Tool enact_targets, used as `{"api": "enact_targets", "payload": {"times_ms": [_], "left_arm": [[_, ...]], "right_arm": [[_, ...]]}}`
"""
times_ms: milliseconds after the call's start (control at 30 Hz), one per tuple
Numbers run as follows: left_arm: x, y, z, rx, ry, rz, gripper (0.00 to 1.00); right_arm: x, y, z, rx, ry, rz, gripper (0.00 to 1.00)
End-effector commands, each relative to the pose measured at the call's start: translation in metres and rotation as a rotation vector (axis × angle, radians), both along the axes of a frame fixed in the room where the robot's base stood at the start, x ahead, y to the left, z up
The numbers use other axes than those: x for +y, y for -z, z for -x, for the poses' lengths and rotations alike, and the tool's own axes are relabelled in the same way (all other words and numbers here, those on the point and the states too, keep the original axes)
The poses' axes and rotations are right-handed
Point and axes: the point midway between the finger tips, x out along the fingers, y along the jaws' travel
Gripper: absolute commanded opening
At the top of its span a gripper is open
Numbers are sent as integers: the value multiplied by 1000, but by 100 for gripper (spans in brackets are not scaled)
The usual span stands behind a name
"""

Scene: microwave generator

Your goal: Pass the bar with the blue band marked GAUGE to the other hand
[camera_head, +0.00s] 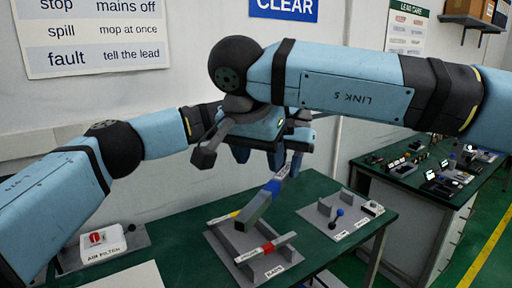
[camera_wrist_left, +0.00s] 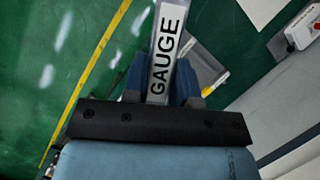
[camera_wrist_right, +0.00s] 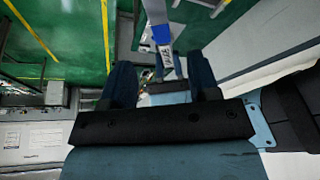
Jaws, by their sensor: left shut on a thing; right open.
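The bar with the blue band (camera_head: 272,187) slants over the green table in the head view. It is grey with a white GAUGE label (camera_wrist_left: 165,50), which faces the left wrist camera. My left gripper (camera_wrist_left: 161,64) is shut on the bar near this label. My right gripper (camera_wrist_right: 160,62) is open. In the right wrist view the bar (camera_wrist_right: 161,34) and the left gripper show beyond and between its spread fingers, and I cannot tell the exact gap. In the head view my right wrist hides much of my left gripper.
A grey fixture plate (camera_head: 335,225) lies at the right. A white box with a red switch (camera_head: 103,243) is at the left. Another bench (camera_head: 410,205) stands behind right.

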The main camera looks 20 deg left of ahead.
Motion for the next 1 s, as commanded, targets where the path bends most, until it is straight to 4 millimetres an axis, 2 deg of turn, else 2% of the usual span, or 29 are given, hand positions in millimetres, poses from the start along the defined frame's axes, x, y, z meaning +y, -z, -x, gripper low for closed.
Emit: {"api": "enact_targets", "payload": {"times_ms": [300,500,700,967,1000], "left_arm": [[0,0,0,0,0,0,0],[0,0,0,0,0,0,0],[0,0,0,0,0,0,0],[0,0,0,0,0,0,0],[0,0,0,0,0,0,0]], "right_arm": [[-5,57,-22,5,0,-1,55],[-6,82,-33,5,0,-2,55],[-7,92,-37,2,0,-4,55],[-7,93,-37,2,0,-4,55],[-7,93,-37,2,0,-4,46]]}}
